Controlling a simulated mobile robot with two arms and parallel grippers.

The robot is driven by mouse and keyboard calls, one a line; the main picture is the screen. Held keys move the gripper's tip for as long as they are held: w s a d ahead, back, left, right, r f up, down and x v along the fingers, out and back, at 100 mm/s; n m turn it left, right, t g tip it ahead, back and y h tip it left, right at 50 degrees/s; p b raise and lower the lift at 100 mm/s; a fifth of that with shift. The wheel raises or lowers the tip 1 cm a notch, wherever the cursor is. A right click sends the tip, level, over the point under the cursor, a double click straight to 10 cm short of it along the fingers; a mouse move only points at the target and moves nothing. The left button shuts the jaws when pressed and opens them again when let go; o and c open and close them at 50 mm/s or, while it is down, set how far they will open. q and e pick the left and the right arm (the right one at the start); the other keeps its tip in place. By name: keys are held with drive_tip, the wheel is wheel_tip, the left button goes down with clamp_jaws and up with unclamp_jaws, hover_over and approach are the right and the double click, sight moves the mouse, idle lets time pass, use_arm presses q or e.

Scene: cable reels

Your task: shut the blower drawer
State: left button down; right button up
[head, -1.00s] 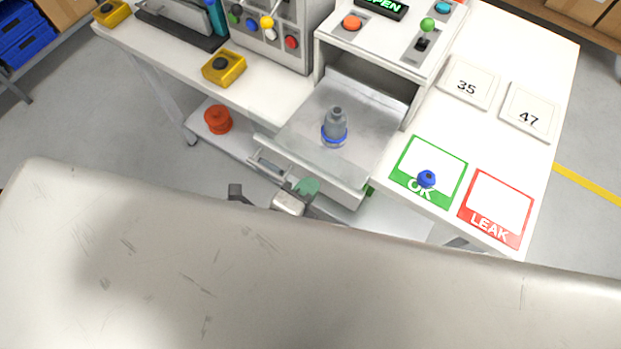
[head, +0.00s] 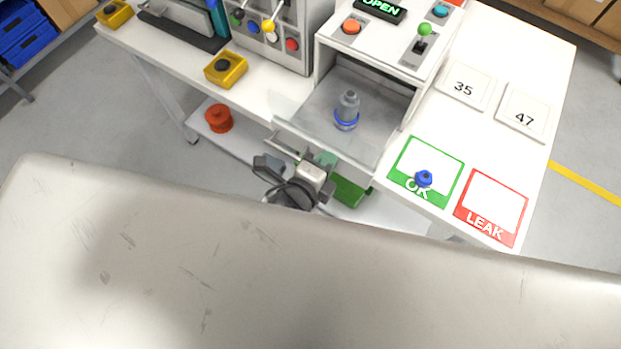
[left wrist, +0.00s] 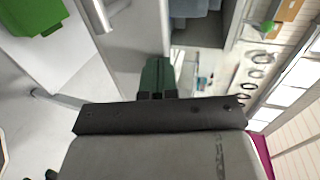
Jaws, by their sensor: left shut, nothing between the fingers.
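The blower drawer (head: 318,135) is partly pulled out of the white blower housing, under the OPEN sign (head: 381,9). A grey bottle-like part with a blue ring (head: 347,110) stands upright in it. My left gripper (head: 325,160) is shut and empty, its green fingertips at the drawer's front face, beside the bar handle; whether they touch it I cannot tell. In the left wrist view the green fingertips (left wrist: 157,75) are together, close to the drawer front (left wrist: 135,40) and the handle (left wrist: 98,14). My right gripper is not in view.
A green bin (head: 350,191) and a red spool (head: 219,118) are on the lower shelf. On the table are the OK mat (head: 447,150) with a blue part (head: 424,179), the LEAK mat (head: 493,203), and number plates. Yellow button boxes (head: 226,69) stand to the left.

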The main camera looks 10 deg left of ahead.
use_arm(q)
hover_over(360, 120)
drive_tip(key=shift+s+f, duration=0.1)
drive_tip(key=shift+s, duration=0.25)
drive_tip(key=shift+w+d, duration=0.15)
drive_tip(key=shift+w, duration=0.1)
drive_tip(key=shift+r, duration=0.25)
drive_tip(key=shift+w+r, duration=0.1)
